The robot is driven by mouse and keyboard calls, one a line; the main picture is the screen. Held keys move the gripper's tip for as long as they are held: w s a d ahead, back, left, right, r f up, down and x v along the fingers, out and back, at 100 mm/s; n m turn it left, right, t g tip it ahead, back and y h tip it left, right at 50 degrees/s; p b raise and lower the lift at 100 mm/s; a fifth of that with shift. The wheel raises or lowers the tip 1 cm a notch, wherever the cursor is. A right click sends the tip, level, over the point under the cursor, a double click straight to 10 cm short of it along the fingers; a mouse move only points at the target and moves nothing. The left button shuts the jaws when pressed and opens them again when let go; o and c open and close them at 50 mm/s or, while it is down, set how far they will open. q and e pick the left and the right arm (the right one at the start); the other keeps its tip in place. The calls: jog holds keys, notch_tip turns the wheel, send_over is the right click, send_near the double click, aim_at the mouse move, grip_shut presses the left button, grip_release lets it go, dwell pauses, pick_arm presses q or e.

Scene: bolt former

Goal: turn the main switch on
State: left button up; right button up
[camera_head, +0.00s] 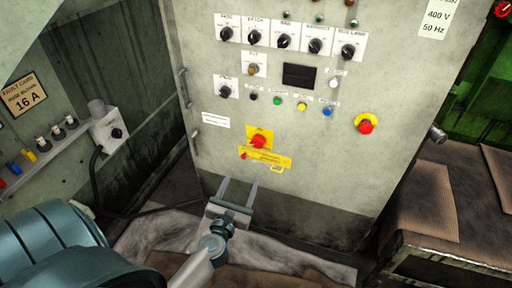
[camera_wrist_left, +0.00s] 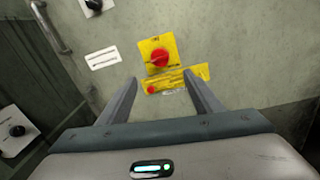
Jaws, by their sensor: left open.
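A red rotary knob on a square yellow plate (camera_head: 259,136), which looks like the main switch, sits low on the grey cabinet front; its label is too small to read. It also shows in the left wrist view as a red knob (camera_wrist_left: 160,58). A yellow tag (camera_head: 268,158) hangs tilted just below it, with a small red part (camera_wrist_left: 152,89) at its left end. My left gripper (camera_head: 239,189) is open and empty, below the knob and tag, its fingers pointing up towards them. In the wrist view its fingertips (camera_wrist_left: 160,82) lie either side of the tag. My right gripper is out of view.
The cabinet (camera_head: 210,150) has several black selector knobs, coloured buttons and a dark display (camera_head: 299,75) higher up. A red emergency button (camera_head: 366,126) is to the right. Handles (camera_head: 184,88) line the left edge. A small switch box (camera_head: 110,130) with a cable stands left.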

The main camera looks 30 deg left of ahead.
pick_arm(q)
send_near(257, 145)
jog(key=x, duration=0.4)
jog(key=shift+w+a+p, duration=0.1)
jog(key=shift+w+p, duration=0.05)
jog(key=shift+p, duration=0.15)
jog(key=x, duration=0.3)
jog(key=shift+w+f, duration=0.1)
jog(key=shift+w, duration=0.15)
jog(key=shift+w+a, duration=0.2)
jog(key=shift+w, duration=0.4)
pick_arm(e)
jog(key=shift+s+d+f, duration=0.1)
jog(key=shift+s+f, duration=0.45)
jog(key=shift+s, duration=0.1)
pick_arm(q)
jog(key=c, duration=0.9)
jog(key=shift+c, duration=0.5)
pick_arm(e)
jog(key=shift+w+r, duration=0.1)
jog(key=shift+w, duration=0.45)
